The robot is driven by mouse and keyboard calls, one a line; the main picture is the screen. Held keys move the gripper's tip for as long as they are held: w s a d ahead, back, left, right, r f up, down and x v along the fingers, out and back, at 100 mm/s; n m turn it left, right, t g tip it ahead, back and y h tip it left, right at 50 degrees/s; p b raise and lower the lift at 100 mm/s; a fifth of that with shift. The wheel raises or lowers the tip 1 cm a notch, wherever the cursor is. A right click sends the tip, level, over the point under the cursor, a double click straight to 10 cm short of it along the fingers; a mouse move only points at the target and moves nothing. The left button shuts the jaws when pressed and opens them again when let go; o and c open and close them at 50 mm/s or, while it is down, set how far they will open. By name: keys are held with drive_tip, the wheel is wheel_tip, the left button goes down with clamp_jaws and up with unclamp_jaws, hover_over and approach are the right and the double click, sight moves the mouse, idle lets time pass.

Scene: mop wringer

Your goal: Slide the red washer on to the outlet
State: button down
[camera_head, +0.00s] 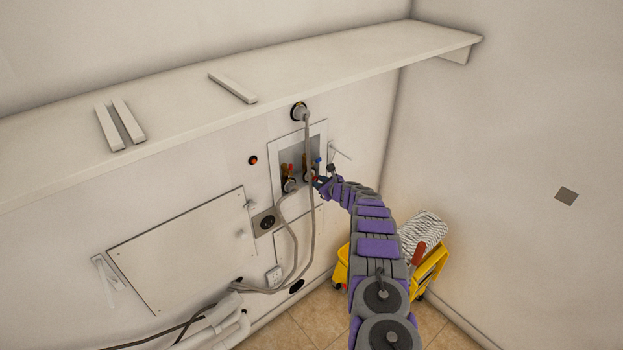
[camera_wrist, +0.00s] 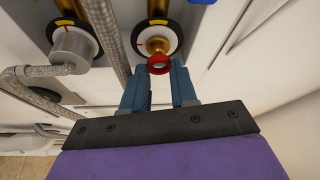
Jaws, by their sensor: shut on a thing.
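The red washer (camera_wrist: 159,64) is a small ring held at the tips of my gripper (camera_wrist: 158,76), between the two blue fingers. It is right by the mouth of a brass outlet (camera_wrist: 157,45), which sits in a black and white round collar. The washer and the outlet overlap in the wrist view, and I cannot tell whether the ring is around the outlet or just in front of it. In the head view my gripper (camera_head: 321,184) reaches the recessed wall box (camera_head: 300,150); the washer is too small to make out there.
A second outlet at the left carries a grey hose coupling (camera_wrist: 73,50) with a braided hose (camera_wrist: 25,72). Grey hoses (camera_head: 310,215) hang down the wall beside my arm. A shelf (camera_head: 330,60) juts out above. A yellow mop bucket (camera_head: 430,270) stands on the floor in the corner.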

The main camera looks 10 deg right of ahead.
drive_tip(key=shift+w+a+b, duration=0.5)
drive_tip(key=shift+w+b, duration=0.05)
drive_tip(key=shift+w, duration=0.25)
idle(1.1)
drive_tip(key=c, duration=0.8)
unclamp_jaws()
drive_tip(key=shift+s+r, duration=0.1)
